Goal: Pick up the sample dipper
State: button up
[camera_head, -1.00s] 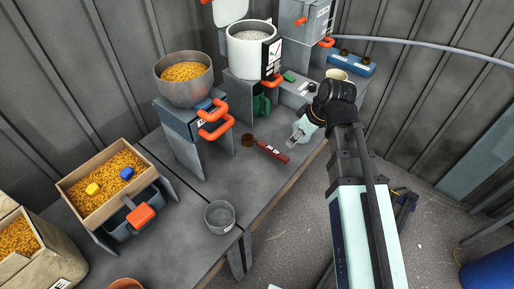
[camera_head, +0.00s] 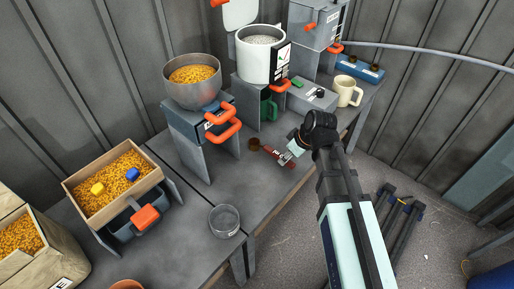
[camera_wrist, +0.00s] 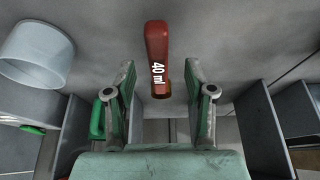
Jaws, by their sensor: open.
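The sample dipper (camera_head: 273,153) lies on the grey bench in the head view, with a red handle and a brown cup at its left end. In the wrist view the dipper's red handle (camera_wrist: 157,42), marked "40 ml", runs lengthwise between and beyond the fingertips. My gripper (camera_head: 291,151) is over the handle's right part in the head view and hides some of it. In the wrist view my gripper (camera_wrist: 161,72) is open, one finger on each side of the dipper with gaps. Height above the handle is hard to tell.
A grey cup (camera_head: 224,220) stands near the bench's front edge. A stand with orange handles and a steel bowl (camera_head: 192,82) is left of the dipper. A green mug (camera_head: 268,104) and a cream mug (camera_head: 346,91) stand behind. Bare bench lies in front.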

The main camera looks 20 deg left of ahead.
aim_at(270, 154)
jog(key=shift+x, duration=2.65)
jog(key=shift+w+r, duration=0.1)
jog(key=shift+w, duration=0.1)
grip_shut()
